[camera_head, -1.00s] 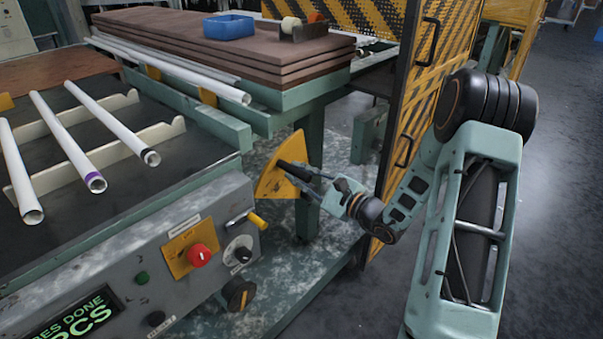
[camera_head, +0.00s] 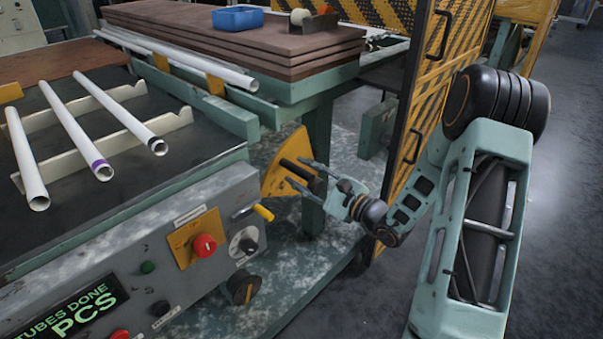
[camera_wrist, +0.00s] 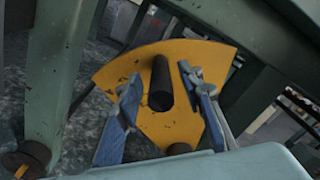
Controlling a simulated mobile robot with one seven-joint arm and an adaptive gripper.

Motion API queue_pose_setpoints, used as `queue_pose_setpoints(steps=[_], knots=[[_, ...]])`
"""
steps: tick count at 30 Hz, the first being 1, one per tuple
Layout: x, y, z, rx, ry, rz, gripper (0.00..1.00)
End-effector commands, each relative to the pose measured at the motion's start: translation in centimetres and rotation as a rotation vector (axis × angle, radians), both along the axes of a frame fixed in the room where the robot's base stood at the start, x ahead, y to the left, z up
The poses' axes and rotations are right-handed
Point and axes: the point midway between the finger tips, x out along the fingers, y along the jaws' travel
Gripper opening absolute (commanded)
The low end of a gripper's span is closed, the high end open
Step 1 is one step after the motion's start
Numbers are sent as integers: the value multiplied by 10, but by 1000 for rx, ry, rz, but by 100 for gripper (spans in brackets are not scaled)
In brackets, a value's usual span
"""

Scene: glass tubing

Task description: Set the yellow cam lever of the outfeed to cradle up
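A yellow sector-shaped plate (camera_head: 271,181) with a black bar handle (camera_head: 297,170) stands at the green frame leg beside the control panel. I take this to be the cam lever; it also fills the middle of the wrist view (camera_wrist: 190,52). My gripper (camera_head: 304,176) is open at the handle. In the wrist view, the black handle (camera_wrist: 161,85) sticks out between the two spread fingers, with a visible gap on each side. The lower end of the plate is partly hidden by my gripper.
The control panel (camera_head: 200,222) has a red knob (camera_head: 204,245) and a small yellow-tipped lever (camera_head: 263,213). White tubes (camera_head: 75,128) lie on a rack above it. A striped yellow-black guard door (camera_head: 430,80) stands close beside my arm.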

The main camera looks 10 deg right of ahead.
Motion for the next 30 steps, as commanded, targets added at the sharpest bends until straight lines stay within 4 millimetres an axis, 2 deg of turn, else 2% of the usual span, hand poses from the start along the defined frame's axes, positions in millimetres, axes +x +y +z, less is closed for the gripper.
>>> queue_pose_setpoints(steps=[6,10,24,30], knots=[[0,-1,1,0,-3,0,34],[-8,-8,2,0,-3,-2,34],[-83,-61,1,1,-2,-4,34],[-96,-70,1,0,-2,-1,34]])
